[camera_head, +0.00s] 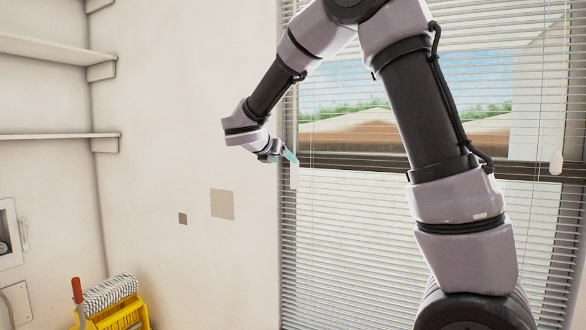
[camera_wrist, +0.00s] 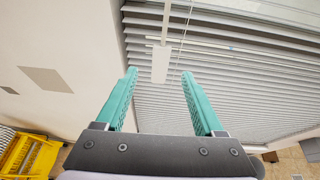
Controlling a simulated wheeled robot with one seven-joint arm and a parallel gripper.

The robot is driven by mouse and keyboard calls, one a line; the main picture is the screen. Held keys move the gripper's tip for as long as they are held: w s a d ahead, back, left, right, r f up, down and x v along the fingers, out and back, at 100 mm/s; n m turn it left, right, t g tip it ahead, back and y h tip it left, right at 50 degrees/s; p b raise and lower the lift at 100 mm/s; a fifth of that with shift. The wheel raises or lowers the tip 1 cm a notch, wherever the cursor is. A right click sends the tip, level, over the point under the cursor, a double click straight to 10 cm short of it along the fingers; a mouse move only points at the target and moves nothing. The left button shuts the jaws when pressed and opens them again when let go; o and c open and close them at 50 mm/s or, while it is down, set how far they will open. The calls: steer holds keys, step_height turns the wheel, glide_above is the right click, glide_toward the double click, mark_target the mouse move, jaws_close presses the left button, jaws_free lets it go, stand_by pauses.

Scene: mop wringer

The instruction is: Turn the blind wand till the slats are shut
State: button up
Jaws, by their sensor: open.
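The blind (camera_head: 350,240) covers the window, and its slats stand open with the outside showing between them. It also fills much of the wrist view (camera_wrist: 230,100). The wand, a thin rod with a pale flat-looking handle (camera_wrist: 161,64), hangs at the blind's left side; the handle also shows in the head view (camera_head: 294,176). My gripper (camera_head: 290,156) is open, with its teal fingers beside the blind's left edge. In the wrist view my gripper (camera_wrist: 159,76) has the handle showing between its fingertips, with no finger seen touching it. How far ahead the handle is cannot be told.
Another white hanging piece (camera_head: 556,162) is at the blind's right. A yellow mop wringer bucket (camera_head: 118,314) with a mop stands at lower left. Shelves (camera_head: 60,50) are on the left wall. The wall left of the blind is bare, apart from flat patches (camera_head: 222,204).

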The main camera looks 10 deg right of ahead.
mark_target(294, 166)
steer(key=x, duration=1)
steer(key=shift+d+f, duration=0.1)
jaws_close()
